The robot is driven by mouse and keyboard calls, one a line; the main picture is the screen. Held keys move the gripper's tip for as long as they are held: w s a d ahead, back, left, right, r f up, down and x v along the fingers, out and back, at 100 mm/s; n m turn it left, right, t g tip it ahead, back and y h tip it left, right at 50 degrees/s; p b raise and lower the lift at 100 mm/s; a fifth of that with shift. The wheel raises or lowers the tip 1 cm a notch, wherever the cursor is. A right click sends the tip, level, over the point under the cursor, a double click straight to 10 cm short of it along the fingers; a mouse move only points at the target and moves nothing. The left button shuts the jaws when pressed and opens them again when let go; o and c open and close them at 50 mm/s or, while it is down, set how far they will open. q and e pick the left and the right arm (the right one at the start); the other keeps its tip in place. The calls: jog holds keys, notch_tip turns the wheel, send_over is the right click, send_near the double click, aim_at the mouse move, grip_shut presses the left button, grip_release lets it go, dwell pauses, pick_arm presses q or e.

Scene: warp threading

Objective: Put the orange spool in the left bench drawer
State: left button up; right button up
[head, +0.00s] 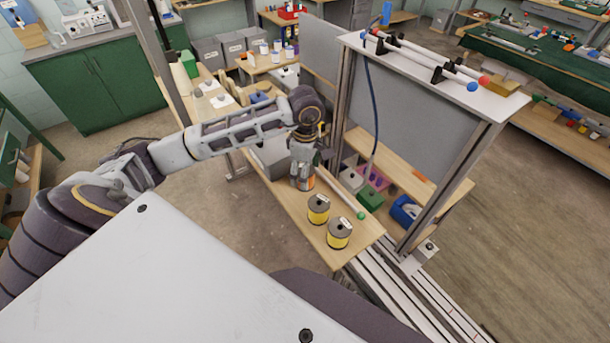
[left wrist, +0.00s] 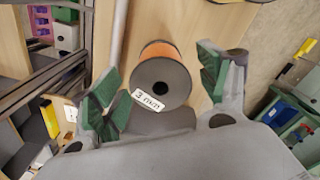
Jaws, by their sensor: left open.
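The orange spool (head: 305,184) stands on the wooden bench top (head: 290,213), partly hidden by my left gripper (head: 302,172) in the head view. In the left wrist view the spool (left wrist: 165,75) shows a dark flange with a centre hole, an orange winding and a white label. My left gripper (left wrist: 158,72) is open, with a green-padded finger on each side of the spool and gaps between. I cannot make out the left bench drawer for certain. My right gripper is not in view.
Two yellow spools (head: 318,209) (head: 339,233) stand near the bench's front end. A pale rod with a green tip (head: 361,215) lies beside them. A tall grey panel frame (head: 410,95) rises on the right. Green and blue containers (left wrist: 290,128) show at right in the wrist view.

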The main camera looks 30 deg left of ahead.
pick_arm(q)
jog(key=shift+f, duration=1.05)
jog(key=c, duration=1.2)
jog(key=shift+r, duration=0.15)
notch_tip(320, 180, up, 7)
jog(key=shift+r+b, duration=0.2)
jog(key=shift+b, duration=0.55)
jog(key=shift+r, duration=1.2)
